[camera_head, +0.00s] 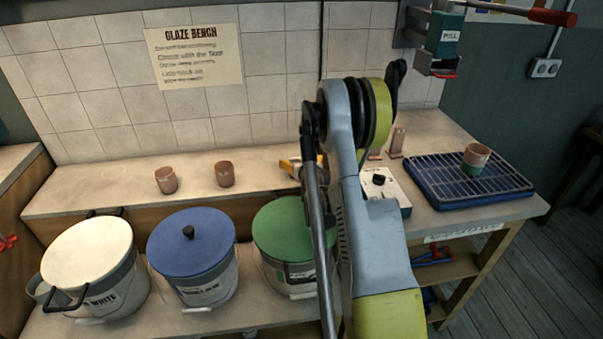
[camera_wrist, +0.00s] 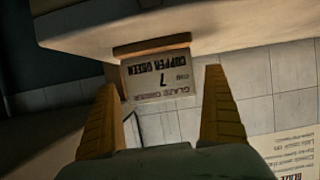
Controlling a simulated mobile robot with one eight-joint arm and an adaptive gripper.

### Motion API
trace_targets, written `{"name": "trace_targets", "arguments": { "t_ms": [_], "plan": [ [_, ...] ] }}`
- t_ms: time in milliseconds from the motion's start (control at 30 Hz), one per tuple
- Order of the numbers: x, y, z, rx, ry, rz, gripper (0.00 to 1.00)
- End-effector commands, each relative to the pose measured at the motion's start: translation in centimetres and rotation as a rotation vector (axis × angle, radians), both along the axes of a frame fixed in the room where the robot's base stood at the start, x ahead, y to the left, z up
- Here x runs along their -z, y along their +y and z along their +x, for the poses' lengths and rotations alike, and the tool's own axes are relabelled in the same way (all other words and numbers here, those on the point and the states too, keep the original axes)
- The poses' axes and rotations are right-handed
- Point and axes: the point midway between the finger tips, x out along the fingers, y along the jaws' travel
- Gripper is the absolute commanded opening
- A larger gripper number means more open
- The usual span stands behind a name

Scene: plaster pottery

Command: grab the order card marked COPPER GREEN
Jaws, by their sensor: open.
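My gripper (camera_wrist: 160,80) is open, with one yellow finger to each side of the card in the picture. The fingers do not visibly touch it, and I cannot tell how far off it is. In the head view I cannot make out the card, and my arm hides most of my gripper.
White (camera_head: 90,250), blue (camera_head: 192,243) and green (camera_head: 290,228) lidded buckets stand along the front. Two clay cups (camera_head: 166,180) (camera_head: 224,174) stand on the ledge behind. A blue rack (camera_head: 440,190) with a part-green cup (camera_head: 475,158) is at right, below a wall-mounted PULL device (camera_head: 446,38).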

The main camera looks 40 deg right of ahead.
Motion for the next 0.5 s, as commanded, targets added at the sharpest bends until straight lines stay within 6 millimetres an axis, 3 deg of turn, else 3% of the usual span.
{"name": "trace_targets", "arguments": {
  "t_ms": [167, 333, 500],
  "plan": [
    [-0.10, 0.01, 0.00, 0.000, 0.000, 0.000, 1.00],
    [-0.10, 0.01, 0.00, 0.000, 0.000, 0.000, 0.51],
    [-0.12, 0.02, -0.01, 0.000, 0.000, 0.000, 0.49]
  ]
}}
